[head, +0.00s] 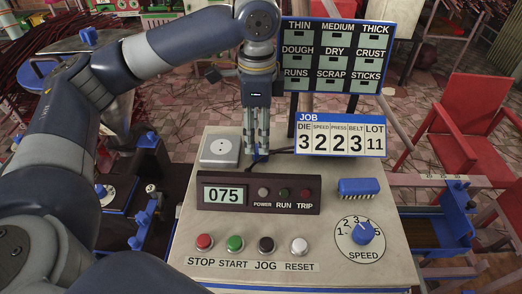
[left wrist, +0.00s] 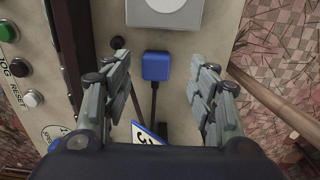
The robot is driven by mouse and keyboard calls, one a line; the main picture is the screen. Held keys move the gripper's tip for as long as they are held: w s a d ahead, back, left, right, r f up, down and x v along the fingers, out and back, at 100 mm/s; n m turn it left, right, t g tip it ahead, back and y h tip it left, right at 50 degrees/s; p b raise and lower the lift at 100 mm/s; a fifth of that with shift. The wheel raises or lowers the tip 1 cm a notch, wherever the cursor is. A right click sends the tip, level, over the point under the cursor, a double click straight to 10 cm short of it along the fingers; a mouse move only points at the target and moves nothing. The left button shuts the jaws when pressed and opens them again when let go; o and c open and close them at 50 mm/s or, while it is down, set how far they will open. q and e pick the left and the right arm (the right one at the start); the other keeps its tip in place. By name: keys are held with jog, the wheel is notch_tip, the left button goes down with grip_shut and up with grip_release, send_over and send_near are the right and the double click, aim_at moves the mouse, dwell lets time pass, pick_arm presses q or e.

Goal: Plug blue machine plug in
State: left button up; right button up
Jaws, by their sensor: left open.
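The blue plug (left wrist: 155,66) lies on the pale machine top with its dark cable (left wrist: 154,100) trailing from it. In the left wrist view it sits between the lines of my left gripper's two fingers (left wrist: 170,85), which are open and spread apart with nothing held. In the head view the left gripper (head: 256,150) points down at the back of the machine top and mostly hides the plug. The white socket (head: 220,150) is just left of the gripper; it also shows at the top of the left wrist view (left wrist: 168,9). My right gripper is not in view.
A control panel (head: 258,194) with a 075 display stands in front of the socket. A JOB number sign (head: 340,134) and a label board (head: 335,57) are right of the gripper. A blue ribbed block (head: 358,187) and speed knob (head: 361,233) sit on the right.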

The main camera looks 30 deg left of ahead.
pick_arm(q)
notch_tip(320, 180, down, 4)
jog(key=shift+s+d+f+p, duration=0.15)
jog(key=shift+p, duration=0.2)
jog(key=c, duration=1.1)
